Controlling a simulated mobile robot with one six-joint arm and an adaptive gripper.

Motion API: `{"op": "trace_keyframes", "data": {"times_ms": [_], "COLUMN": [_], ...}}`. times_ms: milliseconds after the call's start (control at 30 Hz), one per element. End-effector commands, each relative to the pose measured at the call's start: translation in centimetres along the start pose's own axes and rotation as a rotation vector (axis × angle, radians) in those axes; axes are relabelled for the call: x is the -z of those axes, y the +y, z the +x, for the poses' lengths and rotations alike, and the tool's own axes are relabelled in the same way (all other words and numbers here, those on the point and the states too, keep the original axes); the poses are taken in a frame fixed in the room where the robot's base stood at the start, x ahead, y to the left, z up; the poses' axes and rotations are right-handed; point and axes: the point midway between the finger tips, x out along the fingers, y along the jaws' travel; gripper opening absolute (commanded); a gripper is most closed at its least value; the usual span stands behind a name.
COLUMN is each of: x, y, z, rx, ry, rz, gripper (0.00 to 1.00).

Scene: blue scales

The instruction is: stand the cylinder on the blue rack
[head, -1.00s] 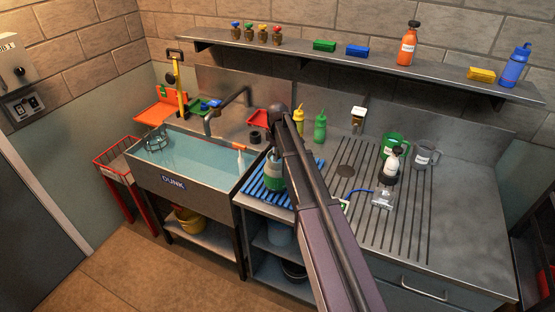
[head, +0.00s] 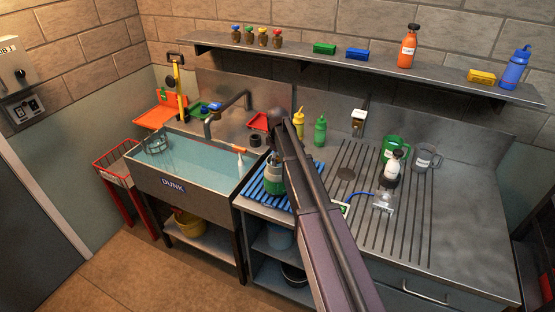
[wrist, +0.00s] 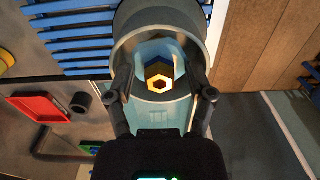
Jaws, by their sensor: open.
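The cylinder (head: 274,187), green and white in the head view, is at the blue rack (head: 256,196) left of my arm. It looks upright with its base on the slats, though contact is partly hidden. Blue slats (wrist: 78,43) show behind. In the head view my arm hides part of the rack.
A water-filled sink (head: 195,165) lies left of the rack. A yellow bottle (head: 299,124) and a green bottle (head: 320,131) stand behind my arm. The grooved worktop (head: 460,220) is clear at far right.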

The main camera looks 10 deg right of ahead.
Motion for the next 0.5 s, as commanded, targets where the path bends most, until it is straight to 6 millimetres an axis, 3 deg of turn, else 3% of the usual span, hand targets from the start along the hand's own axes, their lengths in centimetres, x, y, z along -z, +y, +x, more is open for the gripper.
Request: {"op": "trace_keyframes", "data": {"times_ms": [500], "x": [0.0], "y": [0.0], "z": [-1.9], "rx": [0.0], "ry": [0.0], "rz": [0.0], "gripper": [0.73]}}
